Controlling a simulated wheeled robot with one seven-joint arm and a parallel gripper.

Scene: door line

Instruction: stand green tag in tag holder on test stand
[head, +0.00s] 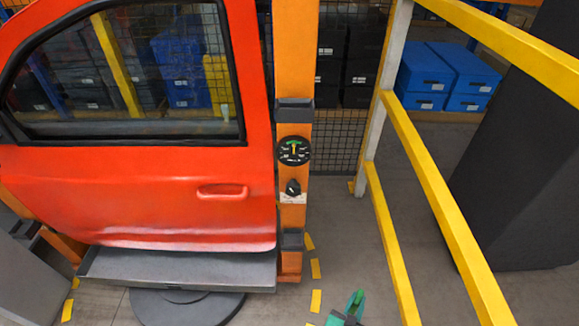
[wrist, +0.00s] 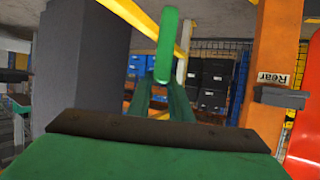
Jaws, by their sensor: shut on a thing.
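My gripper (head: 347,319) shows at the bottom edge of the head view, right of the orange post. It is shut on the green tag (head: 357,299), which sticks up from its fingers. In the wrist view the tag (wrist: 168,46) stands out beyond the two dark green fingers (wrist: 170,102) against the background. The orange post of the stand (head: 293,75) carries a round gauge (head: 294,151), a black knob (head: 293,187) and dark brackets. The gripper and tag are apart from the post. I cannot make out a tag holder for certain.
A red car door (head: 130,190) stands over a grey tray (head: 180,268) left of the post. Yellow railings (head: 440,195) and a dark grey block (head: 520,160) bound the right side. Blue boxes (head: 447,75) sit on shelving behind. Floor is clear between post and railing.

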